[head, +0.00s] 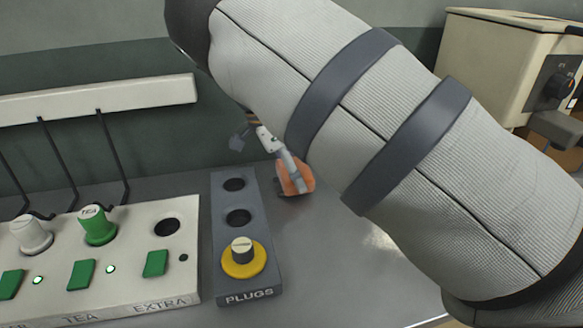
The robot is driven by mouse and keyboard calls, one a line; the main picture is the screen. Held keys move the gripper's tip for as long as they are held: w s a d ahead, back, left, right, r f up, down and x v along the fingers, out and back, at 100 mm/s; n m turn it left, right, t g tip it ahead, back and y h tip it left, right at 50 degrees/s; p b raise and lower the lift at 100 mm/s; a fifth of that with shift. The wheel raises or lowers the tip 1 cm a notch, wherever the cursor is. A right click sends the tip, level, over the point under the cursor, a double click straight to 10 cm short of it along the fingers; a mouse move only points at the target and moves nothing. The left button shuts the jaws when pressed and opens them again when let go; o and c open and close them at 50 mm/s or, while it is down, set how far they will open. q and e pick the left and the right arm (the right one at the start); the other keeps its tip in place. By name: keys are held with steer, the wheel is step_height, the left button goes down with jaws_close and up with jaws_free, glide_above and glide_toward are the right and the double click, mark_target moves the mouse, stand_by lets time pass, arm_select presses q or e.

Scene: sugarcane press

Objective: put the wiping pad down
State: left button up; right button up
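The orange wiping pad (305,182) is at the table top just right of the plugs block, with a dark grey lower edge close to or on the surface. My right arm comes in from the right and crosses in front of most of the view. Its gripper (268,160) shows only in part below the arm. One grey finger lies across the pad's near face; another dark grey part shows to the left, apart from the pad. The arm hides the rest, so I cannot tell whether the gripper grips the pad. My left gripper is not in view.
The dark plugs block (228,285) has two empty holes and a yellow-based plug (243,260). Left of it is a white panel (130,290) with knobs and green buttons. A wall rail (100,97) has black hooks. A beige machine (500,60) stands back right. Bare table (335,260) lies right of the block.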

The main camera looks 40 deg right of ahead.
steer(key=o, duration=1.2)
steer(key=shift+f, duration=0.25)
steer(key=v, duration=0.8)
steer(key=s+v, duration=0.1)
steer(key=v, duration=0.3)
steer(key=shift+w+a+r+b, duration=0.1)
steer(key=shift+r+b, duration=0.05)
steer(key=shift+b, duration=0.25)
